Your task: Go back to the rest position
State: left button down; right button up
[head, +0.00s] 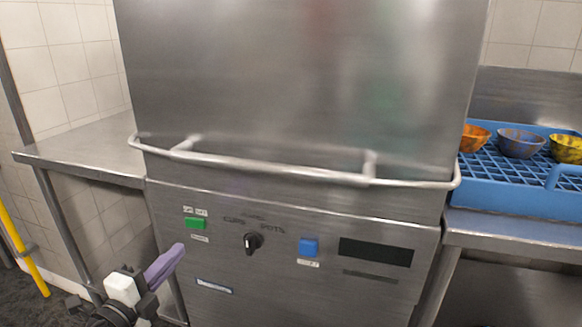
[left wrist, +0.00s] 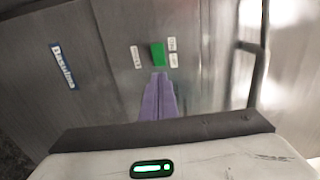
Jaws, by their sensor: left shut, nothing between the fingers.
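My left gripper (head: 178,250) is at the lower left of the head view, in front of the dishwasher's control panel. Its purple fingers are pressed together with nothing between them. The fingertips (left wrist: 160,75) show in the left wrist view just below the green button (left wrist: 158,54). In the head view the green button (head: 195,223) is a little above and right of the fingertips. Whether the fingertips touch the panel cannot be told. My right gripper is in neither view.
The steel dishwasher hood (head: 300,80) has a bar handle (head: 270,166) across its front. A dial (head: 253,243) and a blue button (head: 309,247) are on the panel. A blue rack (head: 520,200) with several bowls stands on the right. The left steel counter (head: 90,150) is empty.

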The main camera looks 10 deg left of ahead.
pick_arm(q)
jog(key=s+d+f+n+g+y+p, duration=0.1)
jog(key=s+d+f+n+g+p, duration=0.4)
jog(key=s+f+n, duration=0.55)
jog(key=s+d+f+n+g+h+p, duration=0.2)
jog(key=s+d+f+n+g, duration=0.2)
jog(key=s+d+f, duration=0.5)
jog(key=s+d+n, duration=0.2)
jog(key=s+d, duration=0.2)
jog(key=d, duration=0.2)
jog(key=shift+d+p, duration=0.2)
jog(key=shift+p, duration=0.15)
jog(key=shift+s, duration=0.1)
